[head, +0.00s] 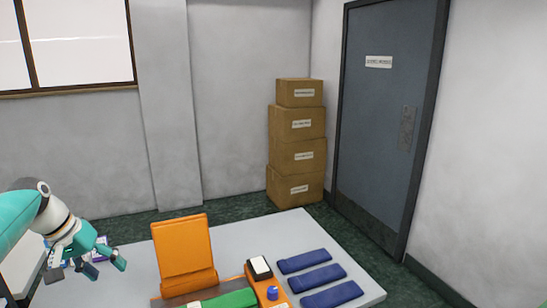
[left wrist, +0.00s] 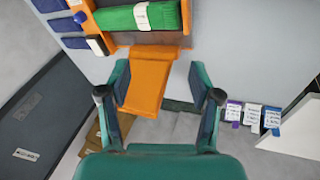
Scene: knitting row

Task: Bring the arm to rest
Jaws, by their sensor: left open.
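My left gripper (head: 105,268) is in the left of the head view, left of the upright orange panel (head: 183,250). Its fingers point down and to the right. In the left wrist view the two fingers (left wrist: 160,75) stand wide apart with nothing gripped between them. The orange panel (left wrist: 150,85) shows beyond and between them, and I cannot tell how far away it is. My right gripper is not in view.
On the pale table (head: 245,235) are a green bundle (head: 230,299), an orange holder with a blue knob (head: 272,292), and three blue bundles (head: 318,276). Several labelled packets (left wrist: 252,115) lie right in the wrist view. Stacked boxes (head: 298,153) stand behind, beside a door (head: 385,120).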

